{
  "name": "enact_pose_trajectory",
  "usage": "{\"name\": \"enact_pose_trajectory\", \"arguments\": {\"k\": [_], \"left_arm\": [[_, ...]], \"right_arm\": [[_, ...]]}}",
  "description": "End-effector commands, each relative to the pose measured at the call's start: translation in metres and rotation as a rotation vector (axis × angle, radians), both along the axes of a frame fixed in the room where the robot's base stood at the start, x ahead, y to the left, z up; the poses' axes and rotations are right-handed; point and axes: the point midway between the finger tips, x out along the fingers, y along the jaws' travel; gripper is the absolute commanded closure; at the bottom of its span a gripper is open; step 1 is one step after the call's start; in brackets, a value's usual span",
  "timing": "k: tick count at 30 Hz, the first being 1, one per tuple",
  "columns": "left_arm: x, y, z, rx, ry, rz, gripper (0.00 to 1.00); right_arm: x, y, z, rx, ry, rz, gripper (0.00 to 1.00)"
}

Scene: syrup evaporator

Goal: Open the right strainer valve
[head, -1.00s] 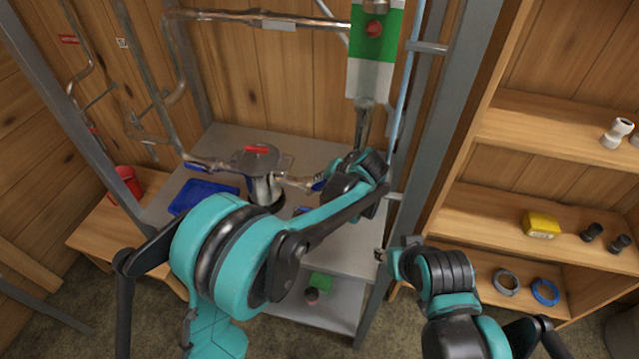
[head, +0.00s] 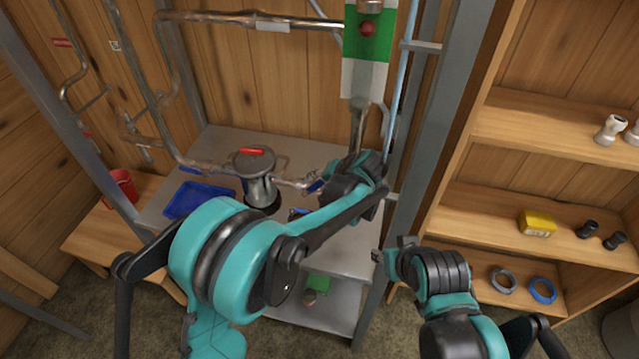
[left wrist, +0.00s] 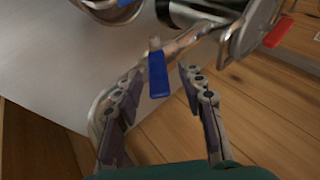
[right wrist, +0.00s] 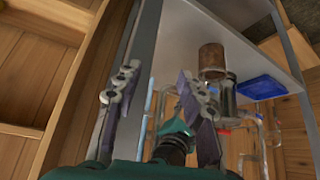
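The strainer (head: 259,185) is a metal pot with a red-handled lid on the grey shelf; its lid shows in the left wrist view (left wrist: 240,38). The right strainer valve, with a blue lever handle (head: 316,185), sits on the pipe to its right. In the left wrist view the blue handle (left wrist: 158,76) lies between the open fingertips of my left gripper (left wrist: 160,78), with gaps on both sides. I cannot tell whether they touch it. My left gripper also shows beside the valve in the head view (head: 326,180). My right gripper (right wrist: 160,85) is open and empty, low beside the rack post.
A blue tray (head: 200,200) lies left of the strainer. A control panel (head: 367,45) and pipe hang behind. A rack post (head: 405,180) stands between my arms. Wooden shelves (head: 490,200) with a yellow box (head: 537,222) and fittings are at right. A red cup (head: 120,186) is at left.

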Motion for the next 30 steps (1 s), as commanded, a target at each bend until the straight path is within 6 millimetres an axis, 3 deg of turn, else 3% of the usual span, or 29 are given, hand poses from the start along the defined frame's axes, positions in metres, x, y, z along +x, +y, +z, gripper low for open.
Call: {"name": "enact_pose_trajectory", "arguments": {"k": [15,27,30], "left_arm": [[0.0,0.0,0.086,0.0,0.0,0.0,0.6],[0.0,0.0,0.097,0.0,0.0,0.0,0.6],[-0.001,0.001,0.097,-0.001,0.001,0.001,0.6]], "right_arm": [[0.0,0.0,0.0,0.0,0.0,0.0,0.6],[0.0,0.0,0.0,0.0,0.0,0.0,0.6],[0.0,0.0,0.0,-0.002,0.001,0.001,0.87]]}}
